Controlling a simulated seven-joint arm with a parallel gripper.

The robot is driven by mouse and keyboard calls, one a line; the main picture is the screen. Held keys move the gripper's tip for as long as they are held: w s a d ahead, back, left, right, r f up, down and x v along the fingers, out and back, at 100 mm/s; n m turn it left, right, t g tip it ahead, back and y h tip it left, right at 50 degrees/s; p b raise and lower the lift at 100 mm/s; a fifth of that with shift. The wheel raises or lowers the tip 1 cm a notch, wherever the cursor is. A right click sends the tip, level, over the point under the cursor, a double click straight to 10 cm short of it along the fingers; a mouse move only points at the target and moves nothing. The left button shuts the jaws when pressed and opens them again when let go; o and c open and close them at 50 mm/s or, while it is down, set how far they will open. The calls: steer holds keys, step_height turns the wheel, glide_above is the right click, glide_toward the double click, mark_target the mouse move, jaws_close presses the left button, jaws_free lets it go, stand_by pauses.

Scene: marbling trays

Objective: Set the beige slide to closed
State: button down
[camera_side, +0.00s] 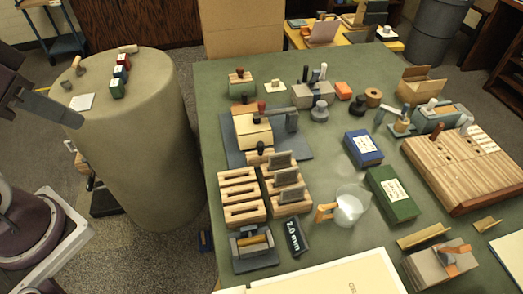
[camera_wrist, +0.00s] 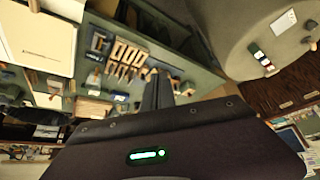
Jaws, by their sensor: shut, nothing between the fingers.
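A beige block (camera_side: 253,133), which looks like the beige slide, sits on a blue-grey mat in the side view, left of the table's middle. It has small dark knobs near it, and a grey bracket stands at its right. I cannot tell whether it is open or closed. My gripper (camera_wrist: 157,90) is shut and empty in the wrist view, its dark fingers pointing toward the distant table. In the side view my gripper's grey fingers (camera_side: 55,108) show at the left edge, in front of the round stand and well apart from the slide. The slide is too small to make out in the wrist view.
A round stand (camera_side: 140,150) with small blocks is left of the green table (camera_side: 215,85). A glass beaker (camera_side: 352,203), a green box (camera_side: 392,195) and a large wooden block (camera_side: 470,165) are to the right.

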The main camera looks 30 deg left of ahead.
steer(key=c, duration=1.8)
jaws_free()
steer(key=shift+w, duration=0.15)
steer(key=shift+c, duration=0.2)
steer(key=o, duration=0.6)
steer(key=shift+m+g, duration=0.4)
steer(key=shift+g, duration=0.1)
steer(key=w, duration=0.2)
steer(key=w+r, duration=0.1)
steer(key=w, duration=0.1)
steer(key=w+d+r, duration=0.1)
steer(key=w, duration=0.1)
steer(key=shift+w, duration=0.25)
steer(key=shift+c, duration=0.2)
steer(key=m+g, duration=0.3)
steer(key=g, duration=0.1)
glide_above(260, 143)
steer(key=s+a, duration=0.1)
step_height(260, 143, down, 20)
steer(key=r, duration=0.1)
steer(key=shift+g, duration=0.3)
steer(key=f, duration=0.7)
steer(key=d+f, duration=0.1)
steer(key=f, duration=0.3)
steer(key=shift+w+f, duration=0.15)
steer(key=shift+w, duration=0.2)
jaws_close()
